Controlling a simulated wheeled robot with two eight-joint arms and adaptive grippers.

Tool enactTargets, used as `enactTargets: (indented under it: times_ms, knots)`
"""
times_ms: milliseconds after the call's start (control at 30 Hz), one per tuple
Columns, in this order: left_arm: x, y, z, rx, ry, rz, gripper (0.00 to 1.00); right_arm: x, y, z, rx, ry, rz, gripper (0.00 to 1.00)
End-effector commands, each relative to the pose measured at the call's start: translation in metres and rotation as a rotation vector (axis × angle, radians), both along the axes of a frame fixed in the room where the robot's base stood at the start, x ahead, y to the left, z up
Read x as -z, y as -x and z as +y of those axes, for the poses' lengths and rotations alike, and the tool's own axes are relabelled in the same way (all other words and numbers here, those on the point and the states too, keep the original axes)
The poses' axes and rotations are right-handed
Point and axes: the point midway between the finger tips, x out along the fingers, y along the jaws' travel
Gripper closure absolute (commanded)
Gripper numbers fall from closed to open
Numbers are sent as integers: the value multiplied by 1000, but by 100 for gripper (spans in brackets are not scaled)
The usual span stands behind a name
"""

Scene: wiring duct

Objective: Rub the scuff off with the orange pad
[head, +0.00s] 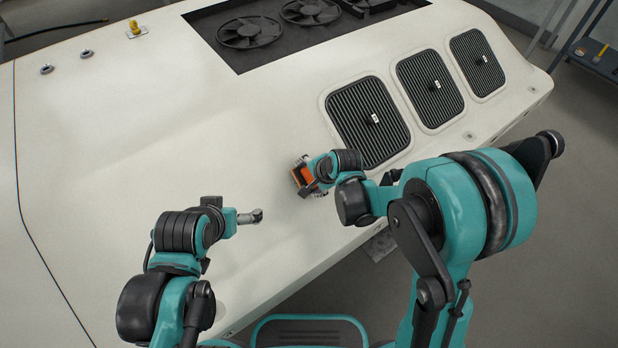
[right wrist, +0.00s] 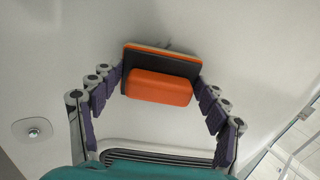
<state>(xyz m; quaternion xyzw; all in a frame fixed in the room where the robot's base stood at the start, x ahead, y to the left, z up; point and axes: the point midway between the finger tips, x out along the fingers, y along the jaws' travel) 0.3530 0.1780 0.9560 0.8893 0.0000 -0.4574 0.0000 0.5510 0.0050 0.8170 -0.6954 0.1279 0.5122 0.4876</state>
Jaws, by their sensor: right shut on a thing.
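The orange pad (head: 305,176) has a dark backing layer and an orange block grip. My right gripper (right wrist: 158,80) is shut on it, a finger at each end, as the right wrist view shows. The pad is at the pale panel's surface, left of the grilles; whether it touches cannot be told. A faint grey mark (right wrist: 178,46) shows just past the pad's far edge in the right wrist view, partly hidden by it; it may be the scuff. My left gripper (head: 251,217) is over the panel at lower left, apart from the pad; its fingers are too small to read.
The broad pale panel (head: 120,140) has several dark louvred grilles (head: 368,122) at right and a recess with black fans (head: 250,32) at the back. A yellow fitting (head: 134,28) and small round studs (head: 87,54) stand at upper left. The panel's left and middle are clear.

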Motion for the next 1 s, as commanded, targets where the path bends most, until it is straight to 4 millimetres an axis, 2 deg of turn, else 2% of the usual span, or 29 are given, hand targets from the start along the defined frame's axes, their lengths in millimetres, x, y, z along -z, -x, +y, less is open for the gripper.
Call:
enactTargets:
  times_ms: [467, 833, 1000]
  knots:
    - [4, 0, 0, 0, 0, 0, 4, 4, -1, 3, 0, 0, 0, 54]
    - [7, 0, 0, 0, 0, 0, 4, 3, 19, 29, -2, 0, 0, 54]
    - [8, 0, 0, 0, 0, 0, 4, 4, 14, 23, 2, 0, 0, 54]
